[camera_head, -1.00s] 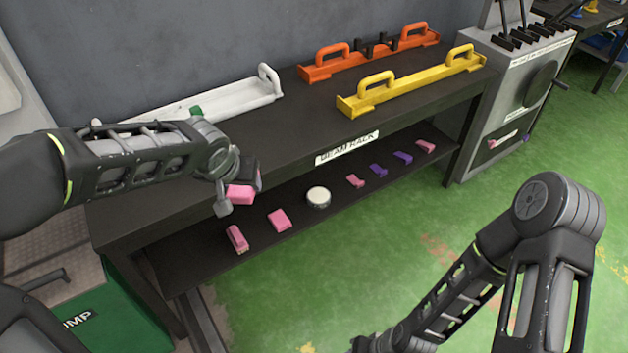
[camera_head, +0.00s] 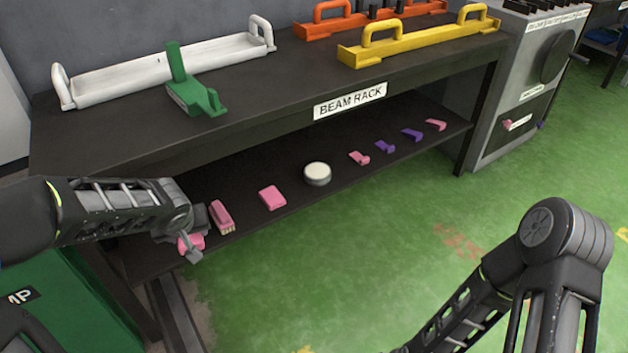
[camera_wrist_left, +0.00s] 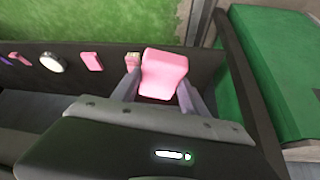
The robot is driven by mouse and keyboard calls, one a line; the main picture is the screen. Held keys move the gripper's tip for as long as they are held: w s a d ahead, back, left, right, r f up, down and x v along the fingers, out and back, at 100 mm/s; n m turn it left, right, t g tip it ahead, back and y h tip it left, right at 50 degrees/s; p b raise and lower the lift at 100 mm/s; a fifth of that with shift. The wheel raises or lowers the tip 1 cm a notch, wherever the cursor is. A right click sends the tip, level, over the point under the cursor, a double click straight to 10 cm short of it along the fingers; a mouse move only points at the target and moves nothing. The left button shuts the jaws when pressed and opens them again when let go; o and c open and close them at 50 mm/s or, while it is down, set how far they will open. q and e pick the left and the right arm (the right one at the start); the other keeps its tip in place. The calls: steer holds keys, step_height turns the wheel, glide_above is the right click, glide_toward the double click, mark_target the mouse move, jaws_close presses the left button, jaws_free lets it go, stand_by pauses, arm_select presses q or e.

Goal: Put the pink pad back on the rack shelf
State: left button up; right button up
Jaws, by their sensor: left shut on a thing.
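My left gripper (camera_head: 190,246) is shut on a pink pad (camera_head: 191,242), at the left end of the rack's lower shelf (camera_head: 243,228). In the left wrist view the pink pad (camera_wrist_left: 164,74) sits between the two fingers (camera_wrist_left: 160,92). I cannot tell whether the pad touches the shelf. A pink brush-like piece (camera_head: 222,216) lies on the shelf just right of the gripper, and another flat pink pad (camera_head: 272,197) lies further right. My right arm comes in at the lower right; its gripper is out of the picture.
A white round tin (camera_head: 317,173) and several small pink and purple pieces (camera_head: 385,146) lie along the shelf. The tabletop above holds a green bracket (camera_head: 192,97), a white beam (camera_head: 160,68) and a yellow beam (camera_head: 420,40). A green box (camera_head: 70,300) stands at the lower left.

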arm_select(q)
steer(key=s+a+f+n+b, duration=0.1)
steer(key=a+f+b, duration=0.1)
steer(key=f+b, duration=0.3)
steer(key=s+a+f+n+y+b, duration=0.1)
steer(key=a+f+b, duration=0.2)
steer(key=f+b, duration=0.3)
step_height(320, 180, down, 6)
steer(key=shift+s+a+r, duration=0.15)
steer(key=shift+s+a, duration=0.05)
steer(key=shift+a, duration=0.05)
arm_select(e)
step_height(320, 180, down, 14)
steer(key=w, duration=0.1)
steer(key=shift+w+d, duration=0.2)
steer(key=shift+d, duration=0.15)
steer(key=shift+r, duration=0.1)
